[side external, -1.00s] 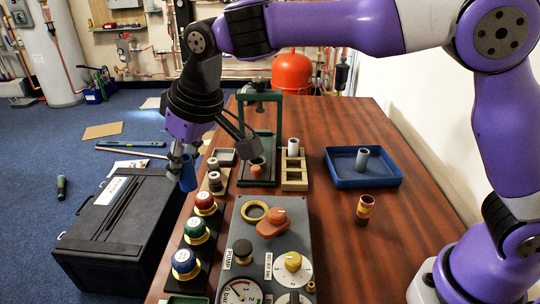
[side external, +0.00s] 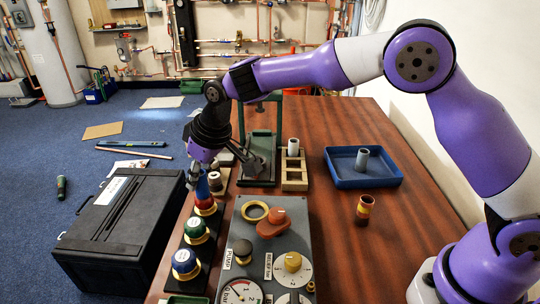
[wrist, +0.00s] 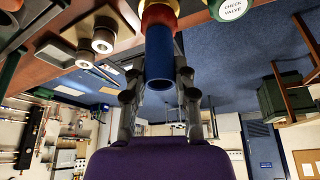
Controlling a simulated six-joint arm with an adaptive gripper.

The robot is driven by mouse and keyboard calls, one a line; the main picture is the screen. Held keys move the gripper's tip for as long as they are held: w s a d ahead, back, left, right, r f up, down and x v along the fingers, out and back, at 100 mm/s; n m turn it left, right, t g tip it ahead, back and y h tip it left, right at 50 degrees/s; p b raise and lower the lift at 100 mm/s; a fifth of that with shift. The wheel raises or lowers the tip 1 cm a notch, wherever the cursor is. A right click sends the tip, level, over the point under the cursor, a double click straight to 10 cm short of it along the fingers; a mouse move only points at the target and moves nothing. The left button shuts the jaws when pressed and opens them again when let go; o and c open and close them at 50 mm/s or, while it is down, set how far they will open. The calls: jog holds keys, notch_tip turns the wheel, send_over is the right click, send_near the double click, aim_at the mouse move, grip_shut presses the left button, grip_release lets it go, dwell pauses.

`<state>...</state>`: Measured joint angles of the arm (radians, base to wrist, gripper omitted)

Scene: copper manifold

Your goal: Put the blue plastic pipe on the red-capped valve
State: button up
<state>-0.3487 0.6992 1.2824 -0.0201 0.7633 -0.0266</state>
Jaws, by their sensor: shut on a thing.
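My gripper (side external: 199,180) is shut on the blue plastic pipe (side external: 203,188), which it holds upright over the red-capped valve (side external: 205,204). In the side view the lower end of the pipe meets the red cap. In the wrist view the pipe (wrist: 158,60) stands between my two fingers, its open end towards the camera. The red cap (wrist: 158,16) shows right beyond its far end, in line with it. I cannot tell whether the pipe is touching the cap or just above it.
A green-capped valve (side external: 196,229) and a blue-capped valve (side external: 185,261) stand nearer in the same row. Dark fittings (side external: 215,181) stand just behind. The control panel (side external: 256,275) is to the right, the black case (side external: 120,225) to the left.

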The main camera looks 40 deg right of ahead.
jog(key=shift+f, duration=0.15)
jog(key=o, duration=0.9)
jog(key=s+d+f+v, duration=0.1)
jog(key=d+v, duration=0.2)
jog(key=v, duration=1.3)
jog(key=s+d+f+m, duration=0.1)
jog(key=s+d, duration=0.2)
jog(key=s, duration=0.3)
jog(key=s+d+f+m+t+h, duration=0.1)
jog(key=s+d+f+m, duration=0.1)
jog(key=s+d, duration=0.2)
jog(key=s+d+f+m, duration=0.1)
jog(key=s+d, duration=0.3)
jog(key=s, duration=0.4)
jog(key=shift+s+d+f+h, duration=0.1)
jog(key=shift+d+f+h, duration=0.1)
jog(key=shift+h, duration=0.2)
